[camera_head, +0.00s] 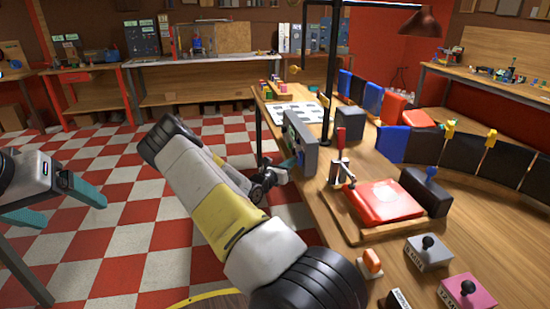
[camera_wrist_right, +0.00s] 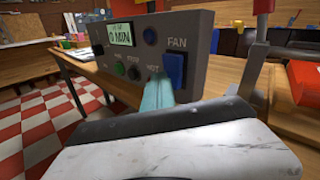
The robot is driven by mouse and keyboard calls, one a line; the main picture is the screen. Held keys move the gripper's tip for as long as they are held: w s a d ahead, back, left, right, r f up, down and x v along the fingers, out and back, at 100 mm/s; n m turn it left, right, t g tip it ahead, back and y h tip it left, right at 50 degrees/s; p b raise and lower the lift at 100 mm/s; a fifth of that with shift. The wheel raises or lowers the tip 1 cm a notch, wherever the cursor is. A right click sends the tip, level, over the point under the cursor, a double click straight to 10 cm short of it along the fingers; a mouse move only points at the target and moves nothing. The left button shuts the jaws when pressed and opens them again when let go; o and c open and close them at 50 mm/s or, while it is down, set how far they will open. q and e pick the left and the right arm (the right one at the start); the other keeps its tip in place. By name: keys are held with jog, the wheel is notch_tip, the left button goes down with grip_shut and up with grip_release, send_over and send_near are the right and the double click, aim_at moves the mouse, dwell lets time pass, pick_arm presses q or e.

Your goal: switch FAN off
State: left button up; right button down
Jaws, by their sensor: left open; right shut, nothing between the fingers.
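The grey control panel (camera_head: 301,143) stands upright at the near-left edge of the wooden table. In the right wrist view the panel (camera_wrist_right: 218,62) faces me, with a blue switch (camera_wrist_right: 175,69) under the word FAN. My right gripper (camera_head: 290,162) is at the panel's front, its fingers partly hidden by my arm in the head view. In the right wrist view its teal fingers (camera_wrist_right: 158,92) are shut and empty, tips just left of the switch's lower part. I cannot tell whether they touch it. My left gripper (camera_head: 64,204) is open and empty, far left over the floor.
The panel also has a display (camera_wrist_right: 120,34) reading 0 MIN and several small buttons, including a green one (camera_wrist_right: 119,70). A red-handled press (camera_head: 339,150) and a red pad (camera_head: 383,201) are right of the panel.

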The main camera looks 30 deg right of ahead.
dwell(0.5)
jog(key=shift+w+a+r, duration=0.15)
jog(key=shift+a+r, duration=0.2)
jog(key=shift+a, duration=0.35)
jog(key=a, duration=0.1)
jog(key=a+r, duration=0.1)
jog(key=a, duration=0.1)
jog(key=w+a+r, duration=0.1)
jog(key=shift+a, duration=0.2)
dwell(0.4)
